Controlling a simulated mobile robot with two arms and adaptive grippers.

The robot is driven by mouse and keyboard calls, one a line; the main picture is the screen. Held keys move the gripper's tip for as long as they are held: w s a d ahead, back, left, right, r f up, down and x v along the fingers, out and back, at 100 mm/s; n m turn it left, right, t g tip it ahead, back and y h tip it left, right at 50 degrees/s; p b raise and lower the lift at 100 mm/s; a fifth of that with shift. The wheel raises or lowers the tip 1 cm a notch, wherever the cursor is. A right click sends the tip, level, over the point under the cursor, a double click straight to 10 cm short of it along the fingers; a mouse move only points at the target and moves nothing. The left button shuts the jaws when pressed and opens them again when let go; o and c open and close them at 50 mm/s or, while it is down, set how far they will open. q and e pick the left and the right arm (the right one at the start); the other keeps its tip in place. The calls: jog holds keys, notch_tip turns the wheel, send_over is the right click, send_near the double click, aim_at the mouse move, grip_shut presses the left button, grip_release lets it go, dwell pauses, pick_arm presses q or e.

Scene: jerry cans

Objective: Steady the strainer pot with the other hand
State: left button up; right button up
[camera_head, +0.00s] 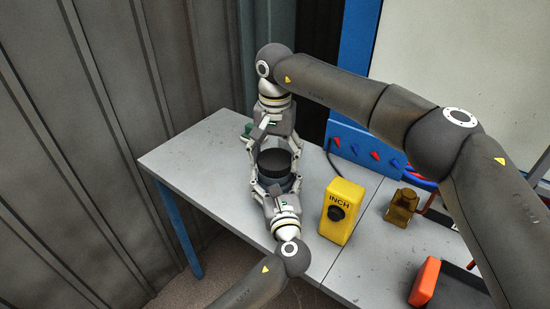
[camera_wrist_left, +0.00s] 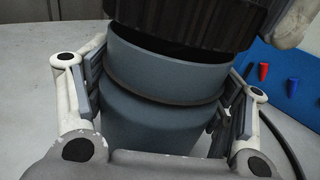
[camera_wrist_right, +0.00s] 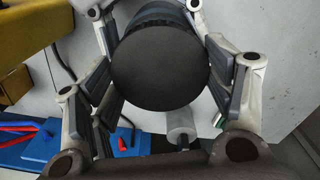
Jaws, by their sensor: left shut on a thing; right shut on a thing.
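The strainer pot (camera_wrist_left: 155,120) is a blue-grey round vessel with a dark band, standing on the grey table. My left gripper (camera_head: 276,183) is shut around its body, a finger on each side in the left wrist view. A black ribbed lid (camera_head: 275,162) sits over the pot's mouth, looking tilted in the left wrist view (camera_wrist_left: 185,22), where dark shows between it and the rim. Its round, flat top faces the right wrist camera (camera_wrist_right: 160,65). My right gripper (camera_head: 274,148) is shut on the lid from the far side. The pot's inside is hidden.
A yellow box marked INCH (camera_head: 342,205) stands right of the pot. The table's left part (camera_head: 195,160) is clear.

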aim_at(275, 159)
jog(key=shift+r, duration=0.15)
jog(key=shift+r, duration=1.9)
pick_arm(q)
jog(key=o, duration=2)
jog(key=shift+o, duration=0.2)
